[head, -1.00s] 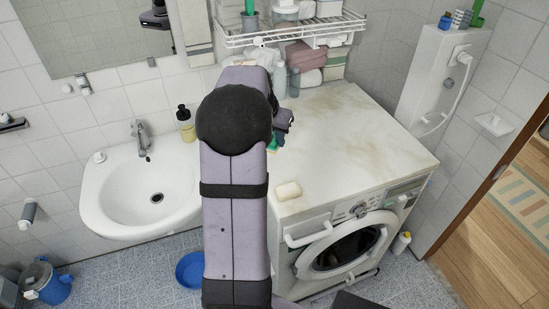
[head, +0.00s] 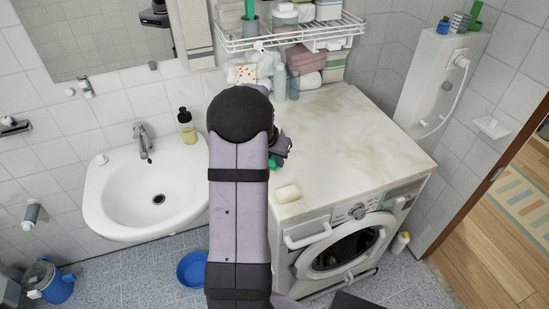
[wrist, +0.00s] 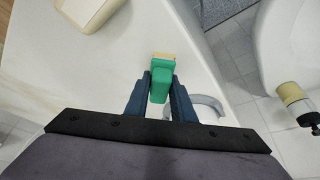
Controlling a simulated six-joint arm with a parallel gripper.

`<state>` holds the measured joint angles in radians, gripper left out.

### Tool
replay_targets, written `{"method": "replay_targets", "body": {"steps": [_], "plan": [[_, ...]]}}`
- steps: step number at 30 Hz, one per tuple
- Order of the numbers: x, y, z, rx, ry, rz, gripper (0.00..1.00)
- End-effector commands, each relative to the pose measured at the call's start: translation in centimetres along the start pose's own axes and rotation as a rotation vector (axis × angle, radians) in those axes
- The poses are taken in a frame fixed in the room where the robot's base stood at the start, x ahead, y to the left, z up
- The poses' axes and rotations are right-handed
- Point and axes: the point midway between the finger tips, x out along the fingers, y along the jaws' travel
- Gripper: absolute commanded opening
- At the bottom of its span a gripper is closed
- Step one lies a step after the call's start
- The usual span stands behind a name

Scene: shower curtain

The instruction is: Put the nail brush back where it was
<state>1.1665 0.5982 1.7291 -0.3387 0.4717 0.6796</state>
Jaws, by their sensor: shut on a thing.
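The nail brush is green with pale yellow bristles. In the wrist view the nail brush (wrist: 161,80) sits between the two dark fingers of my gripper (wrist: 162,82), which is shut on it. In the head view a green bit of the brush (head: 274,162) shows beside my arm, over the left edge of the washing machine top (head: 350,130). My arm hides much of the gripper there. I cannot tell whether the brush touches the top.
The sink (head: 125,198) and a soap dispenser (head: 187,126) are to the left. A wire shelf (head: 290,35) with toiletries hangs behind. The middle and right of the machine top are clear.

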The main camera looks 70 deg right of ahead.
Motion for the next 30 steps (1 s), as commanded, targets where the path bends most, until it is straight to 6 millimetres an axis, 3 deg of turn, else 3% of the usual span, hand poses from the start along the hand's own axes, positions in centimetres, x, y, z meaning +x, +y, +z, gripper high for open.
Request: {"method": "replay_targets", "body": {"steps": [8,9,11,25,30], "plan": [[0.3,0.0,0.1,0.000,0.000,0.000,0.00],[0.3,0.0,0.1,0.000,0.000,0.000,0.27],[0.2,0.0,0.1,0.001,0.000,0.000,0.41],[-0.3,0.0,-0.1,0.001,0.001,0.000,0.41],[-2.0,-0.1,-0.1,0.001,0.003,-0.001,0.41]]}}
